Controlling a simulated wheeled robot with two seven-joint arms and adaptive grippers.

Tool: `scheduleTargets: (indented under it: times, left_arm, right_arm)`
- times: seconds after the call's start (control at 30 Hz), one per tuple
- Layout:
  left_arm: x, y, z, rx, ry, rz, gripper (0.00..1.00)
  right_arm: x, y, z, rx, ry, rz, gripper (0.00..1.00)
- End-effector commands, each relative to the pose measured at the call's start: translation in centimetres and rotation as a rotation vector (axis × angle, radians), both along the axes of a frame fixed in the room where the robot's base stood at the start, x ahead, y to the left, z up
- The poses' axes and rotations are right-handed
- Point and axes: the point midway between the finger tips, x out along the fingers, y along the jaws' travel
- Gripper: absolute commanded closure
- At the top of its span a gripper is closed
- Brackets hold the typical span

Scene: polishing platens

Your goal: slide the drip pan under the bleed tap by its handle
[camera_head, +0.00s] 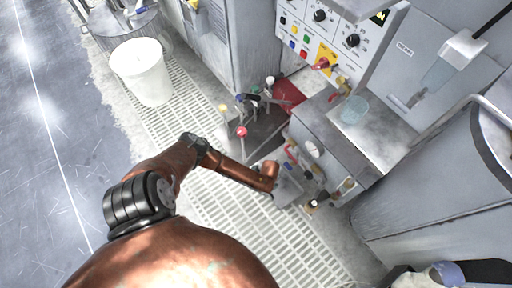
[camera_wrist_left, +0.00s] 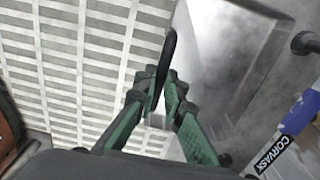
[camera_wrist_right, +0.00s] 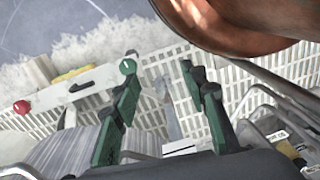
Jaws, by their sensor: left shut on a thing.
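The drip pan is a shallow grey metal tray (camera_wrist_left: 225,45) to the right of my left gripper (camera_wrist_left: 165,88) in the left wrist view. My left gripper is shut on the pan's dark handle (camera_wrist_left: 167,55), which stands up between the green fingers. In the head view, the grey pan (camera_head: 287,190) lies low by the machine's foot, just beyond the end of my brown left arm. A brass fitting (camera_head: 346,186) shows on the cabinet there; I cannot tell if it is the bleed tap. My right gripper (camera_wrist_right: 158,68) is open and empty in the right wrist view.
White floor grating (camera_head: 200,100) runs beside the machine. A lever with a red knob (camera_head: 241,131) stands near my left arm. A white bucket (camera_head: 142,72) is at the upper left. A blue-and-white CORVASK-labelled object (camera_wrist_left: 290,130) is close on the right in the left wrist view.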

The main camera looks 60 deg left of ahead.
Motion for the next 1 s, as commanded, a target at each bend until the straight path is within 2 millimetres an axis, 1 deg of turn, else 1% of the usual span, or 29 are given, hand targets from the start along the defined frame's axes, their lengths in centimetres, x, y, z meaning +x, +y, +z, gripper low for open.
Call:
scheduleTargets:
  times: [0.03, 0.63, 1.0]
  left_arm:
    - [0.4, 0.1, -0.1, 0.0, -0.002, 0.0, 1.0]
    - [3.6, 0.6, -0.1, 0.0, -0.002, 0.0, 1.0]
    - [3.9, 0.6, 0.0, 0.0, -0.002, 0.0, 1.0]
  right_arm:
    - [-0.1, 0.0, -0.2, 0.0, 0.003, 0.0, 0.6]
    - [-0.5, 0.0, -1.6, 0.0, 0.021, 0.0, 0.6]
    - [-0.5, 0.0, -1.6, 0.0, 0.022, 0.0, 0.6]
